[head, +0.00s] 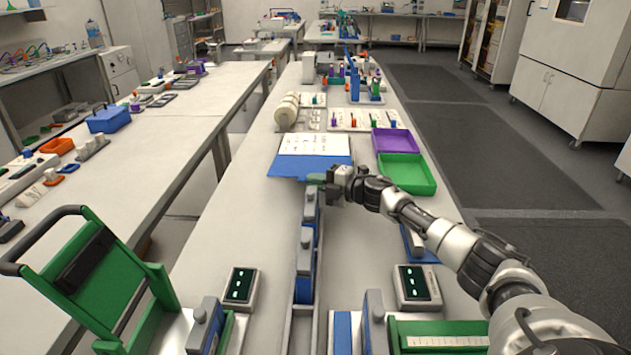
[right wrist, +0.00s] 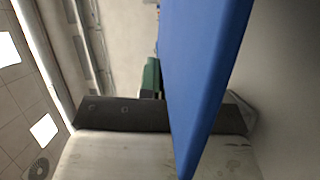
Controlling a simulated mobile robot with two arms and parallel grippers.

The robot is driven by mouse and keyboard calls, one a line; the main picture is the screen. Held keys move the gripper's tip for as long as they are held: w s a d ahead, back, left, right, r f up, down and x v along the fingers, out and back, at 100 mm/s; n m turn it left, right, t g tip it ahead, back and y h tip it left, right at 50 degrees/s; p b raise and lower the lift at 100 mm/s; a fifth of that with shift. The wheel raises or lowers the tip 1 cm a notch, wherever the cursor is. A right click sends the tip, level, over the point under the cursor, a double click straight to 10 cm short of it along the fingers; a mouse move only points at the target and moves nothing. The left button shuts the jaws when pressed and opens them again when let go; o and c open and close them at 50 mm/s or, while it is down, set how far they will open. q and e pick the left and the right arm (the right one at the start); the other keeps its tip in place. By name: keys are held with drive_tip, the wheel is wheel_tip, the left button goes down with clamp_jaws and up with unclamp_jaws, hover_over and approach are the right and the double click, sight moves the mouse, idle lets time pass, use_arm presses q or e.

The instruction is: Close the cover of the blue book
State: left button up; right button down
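The blue book (head: 296,167) lies open on the long table. Its white printed page (head: 315,144) faces up on the far side, and the blue cover spreads toward me on the near side. My right gripper (head: 318,181) is at the near edge of the cover, toward its right part. In the right wrist view the blue cover (right wrist: 205,70) is large and close, seen nearly edge-on. A green fingertip (right wrist: 151,76) shows beside it; the other finger is hidden, so I cannot tell whether the gripper holds the cover. My left gripper is not in view.
A green tray (head: 407,174) and a purple tray (head: 396,142) stand right of the book. A cream roll-like object (head: 287,110) is behind it at the left. Blue-and-grey units (head: 304,265) stand in a row nearer me. Table left of the book is clear.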

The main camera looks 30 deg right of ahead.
drive_tip(key=r+p, duration=0.1)
drive_tip(key=p, duration=0.1)
drive_tip(key=r+m+p, duration=0.1)
drive_tip(key=r+p, duration=0.1)
drive_tip(key=r+m+g+p, duration=0.1)
drive_tip(key=r+p, duration=0.1)
drive_tip(key=shift+w+d+p, duration=0.3)
drive_tip(key=shift+w+p, duration=0.1)
drive_tip(key=r+p, duration=0.1)
drive_tip(key=w+d+r+m+p, duration=0.1)
drive_tip(key=r+m+g+p, duration=0.1)
drive_tip(key=shift+w+d+r, duration=0.2)
drive_tip(key=shift+w, duration=0.15)
drive_tip(key=shift+w+d+r+m, duration=0.15)
drive_tip(key=shift+w+r+m, duration=0.05)
drive_tip(key=shift+m, duration=0.1)
drive_tip(key=shift+w+d+r, duration=0.3)
drive_tip(key=shift+w+r, duration=0.15)
drive_tip(key=shift+r, duration=0.15)
drive_tip(key=c, duration=1.3)
unclamp_jaws()
